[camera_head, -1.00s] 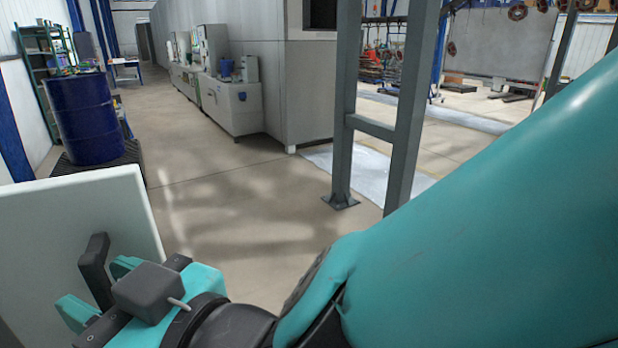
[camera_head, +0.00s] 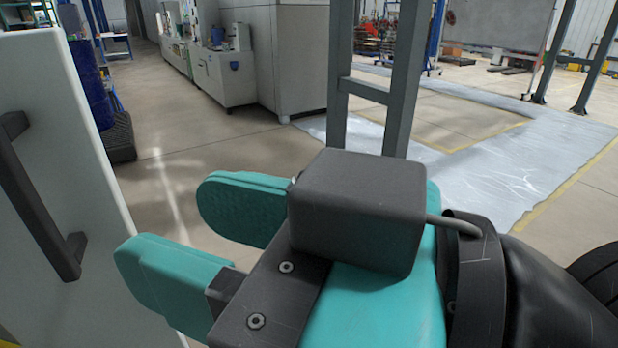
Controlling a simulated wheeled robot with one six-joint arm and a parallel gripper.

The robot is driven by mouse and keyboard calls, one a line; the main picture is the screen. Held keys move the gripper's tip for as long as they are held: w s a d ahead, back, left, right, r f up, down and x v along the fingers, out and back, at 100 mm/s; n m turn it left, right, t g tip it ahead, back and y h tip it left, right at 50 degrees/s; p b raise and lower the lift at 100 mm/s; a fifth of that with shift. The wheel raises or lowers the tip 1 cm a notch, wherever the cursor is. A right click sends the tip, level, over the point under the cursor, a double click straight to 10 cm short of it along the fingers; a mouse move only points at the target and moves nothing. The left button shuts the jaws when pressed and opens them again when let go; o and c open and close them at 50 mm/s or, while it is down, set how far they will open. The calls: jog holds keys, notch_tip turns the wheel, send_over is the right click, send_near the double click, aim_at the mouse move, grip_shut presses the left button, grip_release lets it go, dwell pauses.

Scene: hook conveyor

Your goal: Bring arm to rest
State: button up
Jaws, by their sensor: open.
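My gripper (camera_head: 205,245) shows large in the lower middle of the head view, close to the camera. Its two teal fingers point left and stand apart, with nothing between them. A dark grey box (camera_head: 358,210) sits on top of the gripper, with a cable at its right. The dark wrist of my arm (camera_head: 560,275) runs off to the lower right.
A white panel (camera_head: 75,130) with a dark handle (camera_head: 40,195) stands at the left, close to the fingers. A blue drum (camera_head: 93,90) is partly hidden behind it. A grey steel frame (camera_head: 400,90) stands behind the gripper. White cabinets (camera_head: 226,75) line the back, with open floor (camera_head: 190,150) before them.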

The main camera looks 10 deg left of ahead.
jog(key=w+d+f+m+h+p, duration=0.45)
jog(key=w+d+h, duration=0.25)
jog(key=w+d, duration=0.2)
jog(key=s+d+f+m+g+h+p, duration=0.1)
jog(key=d+m+h, duration=0.4)
jog(key=d, duration=0.9)
jog(key=g+h+p, duration=0.1)
jog(key=p, duration=0.1)
jog(key=shift+g+h+p, duration=0.3)
jog(key=shift+p, duration=0.1)
